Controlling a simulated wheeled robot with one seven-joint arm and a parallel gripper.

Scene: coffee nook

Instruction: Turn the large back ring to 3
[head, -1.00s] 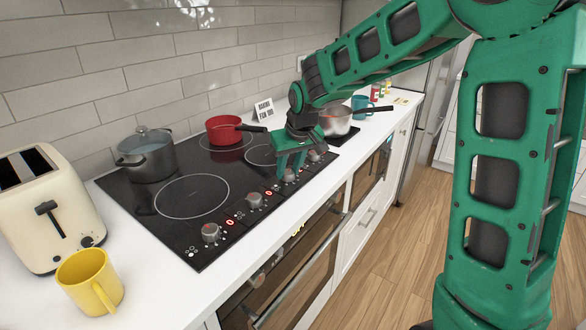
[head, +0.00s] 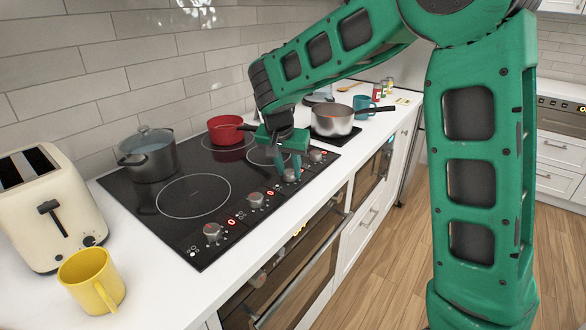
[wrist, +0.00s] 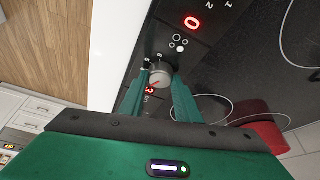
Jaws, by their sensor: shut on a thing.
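My gripper (head: 291,170) points down at the hob's front control strip and is shut on a grey control knob (wrist: 160,74), the third from the left in the head view. The knob sits between the two green fingers in the wrist view. A small red digit close beside this knob looks like 3, partly covered by a finger. The neighbouring display (wrist: 192,22) reads 0. The black hob (head: 140,205) has a red pan (head: 226,130) on a back ring (head: 207,143) and a grey lidded pot (head: 147,160) at back left. The front left ring (head: 193,196) is bare.
Other knobs stand at the left (head: 212,232), beside it (head: 255,199), and right (head: 317,155). A steel saucepan (head: 333,120) stands beyond the hob. A cream toaster (head: 45,210) and yellow mug (head: 91,280) stand on the white counter at left. The tiled wall closes the back.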

